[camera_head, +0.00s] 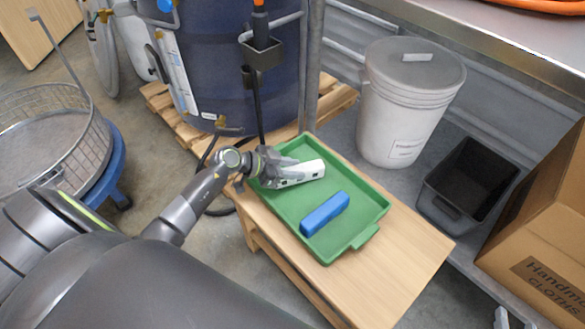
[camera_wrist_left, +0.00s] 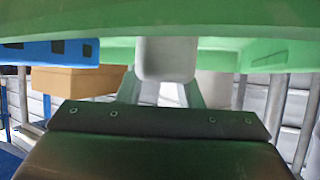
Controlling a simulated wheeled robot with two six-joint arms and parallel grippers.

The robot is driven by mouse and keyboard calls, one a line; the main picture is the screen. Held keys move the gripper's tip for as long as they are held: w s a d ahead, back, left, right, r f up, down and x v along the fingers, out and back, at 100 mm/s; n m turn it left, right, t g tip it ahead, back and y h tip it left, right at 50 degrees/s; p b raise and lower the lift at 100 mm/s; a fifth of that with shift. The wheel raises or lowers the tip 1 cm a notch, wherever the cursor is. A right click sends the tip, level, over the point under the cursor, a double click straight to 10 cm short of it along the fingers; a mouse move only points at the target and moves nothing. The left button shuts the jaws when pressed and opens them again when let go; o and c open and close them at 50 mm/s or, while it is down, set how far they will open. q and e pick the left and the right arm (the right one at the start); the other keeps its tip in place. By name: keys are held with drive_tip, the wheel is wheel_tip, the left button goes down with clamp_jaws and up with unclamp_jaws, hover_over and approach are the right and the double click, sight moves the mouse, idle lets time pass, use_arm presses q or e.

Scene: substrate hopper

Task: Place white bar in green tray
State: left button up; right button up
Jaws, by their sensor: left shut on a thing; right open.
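The green tray (camera_head: 352,242) lies on a small wooden table in the head view. A white bar (camera_head: 310,170) with dark square holes is over the tray's far left part; I cannot tell whether it touches the tray floor. My left gripper (camera_head: 277,170) reaches in from the left and is shut on the white bar near its left end. In the left wrist view the white bar's end (camera_wrist_left: 167,60) shows between the fingers, with green tray (camera_wrist_left: 160,22) across the top. A blue bar (camera_head: 325,214) lies in the tray, apart from the white bar. My right gripper is not in view.
The wooden table (camera_head: 408,262) has bare top right of the tray. A white lidded bucket (camera_head: 392,125), a black bin (camera_head: 468,183) and a cardboard box (camera_head: 545,225) stand right. A dark blue drum (camera_head: 230,70) stands behind on a pallet. A wire basket (camera_head: 95,150) is left.

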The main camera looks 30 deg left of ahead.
use_arm(q)
drive_tip(key=shift+f, duration=0.1)
drive_tip(key=o, duration=1)
drive_tip(key=shift+o, duration=0.2)
